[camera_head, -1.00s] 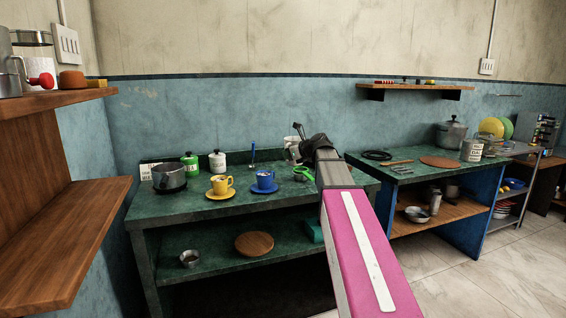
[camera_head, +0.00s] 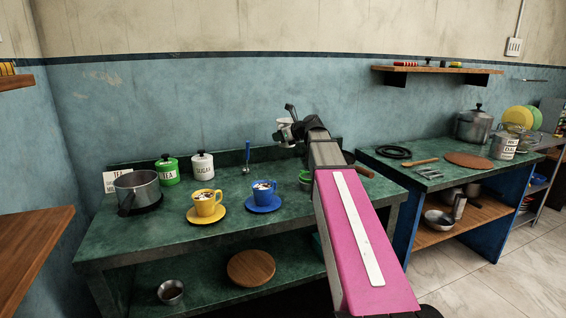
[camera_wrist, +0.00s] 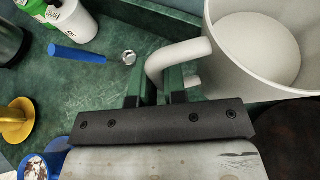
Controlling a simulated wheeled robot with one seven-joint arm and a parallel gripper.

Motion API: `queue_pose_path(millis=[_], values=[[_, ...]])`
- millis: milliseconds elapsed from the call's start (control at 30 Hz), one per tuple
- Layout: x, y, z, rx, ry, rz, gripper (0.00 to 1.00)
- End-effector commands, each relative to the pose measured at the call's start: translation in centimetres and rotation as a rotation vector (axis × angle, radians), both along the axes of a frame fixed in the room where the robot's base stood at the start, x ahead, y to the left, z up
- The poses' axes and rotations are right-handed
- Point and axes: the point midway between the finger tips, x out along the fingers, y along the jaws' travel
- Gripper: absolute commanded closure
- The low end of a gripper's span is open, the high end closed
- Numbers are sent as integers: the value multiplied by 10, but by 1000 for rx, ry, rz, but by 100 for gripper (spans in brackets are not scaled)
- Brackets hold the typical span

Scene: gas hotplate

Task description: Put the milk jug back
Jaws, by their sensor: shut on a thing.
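The white milk jug (camera_wrist: 252,62) fills the upper right of the wrist view, its inside pale and seemingly empty. Its loop handle (camera_wrist: 163,64) lies between my gripper's fingers. My gripper (camera_wrist: 157,95) is shut on that handle. In the head view the jug (camera_head: 285,131) shows as a small white shape, largely hidden by my gripper (camera_head: 297,127) and wrist. It appears to be above the back right of the green counter (camera_head: 150,232); the exact height is hard to tell.
A yellow cup (camera_head: 206,204) and a blue cup (camera_head: 263,193) stand on saucers, left of my arm. A pot (camera_head: 137,190), green tea canister (camera_head: 167,170), white sugar canister (camera_head: 203,166) and label card (camera_head: 117,182) stand further left. A blue-handled utensil (camera_wrist: 77,54) lies near the jug.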

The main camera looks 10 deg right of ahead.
Motion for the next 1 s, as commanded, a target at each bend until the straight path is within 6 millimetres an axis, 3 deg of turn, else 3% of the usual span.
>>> queue_pose_path(millis=[400,567,833,1000], values=[[0,0,-56,1,1,0,100],[0,0,-65,0,-2,-1,100],[0,0,-95,1,1,0,100],[0,0,-97,0,-2,-1,100]])
